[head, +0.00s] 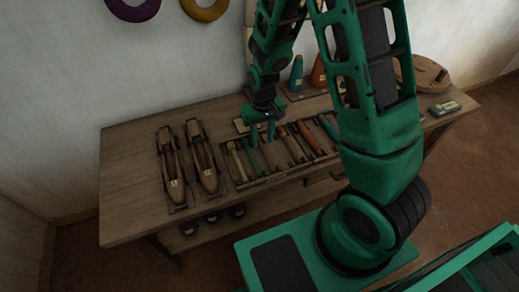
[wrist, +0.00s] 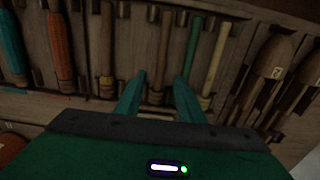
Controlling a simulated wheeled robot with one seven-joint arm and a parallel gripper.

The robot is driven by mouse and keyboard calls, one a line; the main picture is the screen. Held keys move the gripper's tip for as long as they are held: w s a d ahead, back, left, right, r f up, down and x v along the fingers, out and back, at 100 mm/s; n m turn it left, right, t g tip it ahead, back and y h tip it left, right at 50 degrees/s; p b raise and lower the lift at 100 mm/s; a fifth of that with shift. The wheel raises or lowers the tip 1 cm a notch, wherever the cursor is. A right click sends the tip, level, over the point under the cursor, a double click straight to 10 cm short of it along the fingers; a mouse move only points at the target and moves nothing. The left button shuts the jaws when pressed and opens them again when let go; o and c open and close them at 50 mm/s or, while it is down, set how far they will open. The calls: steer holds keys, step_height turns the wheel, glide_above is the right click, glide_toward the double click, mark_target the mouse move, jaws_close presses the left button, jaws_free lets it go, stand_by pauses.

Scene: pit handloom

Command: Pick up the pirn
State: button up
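Several pirns lie side by side in a wooden tray (head: 262,181) on the bench. They include a cream pirn (head: 236,160), a green pirn (head: 251,157), an orange pirn (head: 308,138) and a teal pirn (head: 327,127). The task does not say which one is meant. My gripper (head: 262,136) is open over the tray. In the wrist view its fingers (wrist: 160,84) are apart, with a brown pirn (wrist: 163,50) in line with the gap. The green pirn (wrist: 191,50) is just right of it. I cannot tell the height above the tray; nothing appears held.
Two wooden shuttles (head: 203,162) lie left of the tray, and they also show in the wrist view (wrist: 272,60). Cones (head: 297,73) stand behind the tray. The bench's left end (head: 127,185) is clear. A small box (head: 445,107) lies at the right.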

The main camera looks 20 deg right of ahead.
mark_target(262, 146)
steer(key=shift+w+f, duration=0.15)
steer(key=shift+f, duration=2.1)
jaws_close()
